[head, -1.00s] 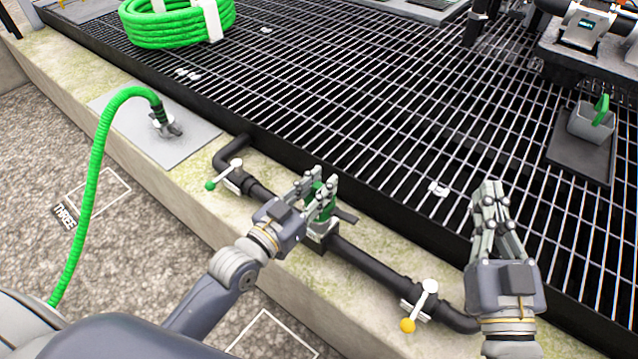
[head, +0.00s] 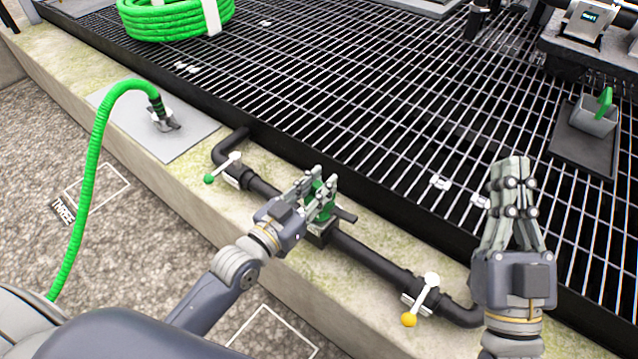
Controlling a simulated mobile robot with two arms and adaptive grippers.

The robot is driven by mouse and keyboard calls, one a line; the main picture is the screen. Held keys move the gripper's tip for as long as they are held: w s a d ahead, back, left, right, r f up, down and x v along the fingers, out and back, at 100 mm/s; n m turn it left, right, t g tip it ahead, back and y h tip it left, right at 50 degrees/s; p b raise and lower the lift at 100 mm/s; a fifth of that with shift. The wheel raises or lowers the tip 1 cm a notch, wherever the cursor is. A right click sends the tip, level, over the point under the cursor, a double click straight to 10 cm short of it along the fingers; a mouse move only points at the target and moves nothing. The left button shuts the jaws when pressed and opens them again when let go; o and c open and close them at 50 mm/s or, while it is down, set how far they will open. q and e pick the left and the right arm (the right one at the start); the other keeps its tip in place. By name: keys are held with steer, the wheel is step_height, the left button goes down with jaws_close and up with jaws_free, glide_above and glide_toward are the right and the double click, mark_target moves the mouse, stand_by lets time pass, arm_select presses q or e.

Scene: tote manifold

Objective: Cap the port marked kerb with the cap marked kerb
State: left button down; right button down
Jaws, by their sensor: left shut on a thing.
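A black pipe manifold (head: 367,257) runs along the concrete kerb. My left gripper (head: 318,193) is shut on a green piece (head: 323,208) at the fitting in the middle of this pipe. The fingers hide much of the piece, and I cannot tell whether it is the cap or part of the port. No kerb marking is legible. My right gripper (head: 511,172) is over the grating at the right, its fingers together with nothing visible between them.
Valve levers with a green knob (head: 209,179) and a yellow knob (head: 408,320) stick out from the pipe. A green hose (head: 100,140) arches at the left. A coiled green hose (head: 165,25) lies on the grating (head: 400,130).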

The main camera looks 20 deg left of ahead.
arm_select(q)
steer(key=c, duration=1.3)
jaws_free()
steer(key=shift+s+a+f, duration=0.1)
steer(key=shift+s+a, duration=0.05)
steer(key=shift+s, duration=0.3)
steer(key=v, duration=1.1)
